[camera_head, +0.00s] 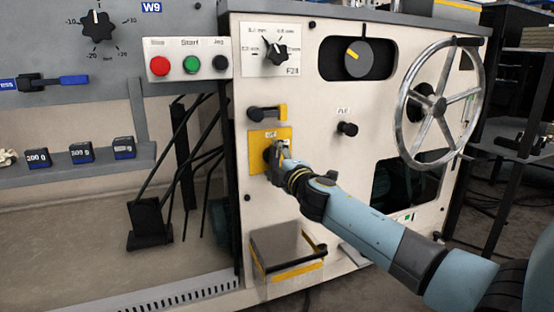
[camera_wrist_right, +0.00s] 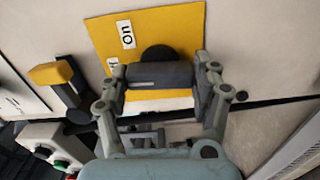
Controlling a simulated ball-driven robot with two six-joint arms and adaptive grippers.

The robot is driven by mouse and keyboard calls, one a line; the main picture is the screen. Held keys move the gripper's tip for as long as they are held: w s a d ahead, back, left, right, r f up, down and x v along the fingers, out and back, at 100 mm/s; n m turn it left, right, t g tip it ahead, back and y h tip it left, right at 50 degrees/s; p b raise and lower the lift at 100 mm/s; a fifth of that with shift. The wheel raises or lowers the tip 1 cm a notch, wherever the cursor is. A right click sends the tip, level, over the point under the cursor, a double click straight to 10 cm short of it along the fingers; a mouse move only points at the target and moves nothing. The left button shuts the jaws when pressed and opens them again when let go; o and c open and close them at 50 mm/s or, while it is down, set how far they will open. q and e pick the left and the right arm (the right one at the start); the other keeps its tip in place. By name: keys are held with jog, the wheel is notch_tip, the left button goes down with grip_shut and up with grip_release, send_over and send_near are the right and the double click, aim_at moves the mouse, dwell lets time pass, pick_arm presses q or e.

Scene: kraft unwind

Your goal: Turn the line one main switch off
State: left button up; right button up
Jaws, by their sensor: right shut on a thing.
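The main switch is a black rotary knob (camera_head: 267,154) on a yellow plate (camera_head: 256,137) on the cream machine panel. My right gripper (camera_head: 280,160) reaches in from the lower right and covers much of the knob. In the right wrist view my right gripper (camera_wrist_right: 160,80) is shut on the grey bar handle of the knob (camera_wrist_right: 158,54), with one finger at each end. The yellow plate (camera_wrist_right: 180,27) carries an "on" label (camera_wrist_right: 126,34) and a second label mostly hidden by the gripper. My left gripper is not in view.
A yellow-and-black lever (camera_head: 267,112) sits just above the plate. Red, green and black buttons (camera_head: 190,65) are at upper left. A black knob (camera_head: 347,128) and a large handwheel (camera_head: 440,100) are to the right. A yellow-edged box (camera_head: 287,255) juts out below.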

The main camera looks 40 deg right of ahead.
jog(key=shift+f+n, duration=0.1)
jog(key=shift+n, duration=0.5)
jog(key=o, duration=1.2)
jog(key=shift+a, duration=0.1)
jog(key=v, duration=1.2)
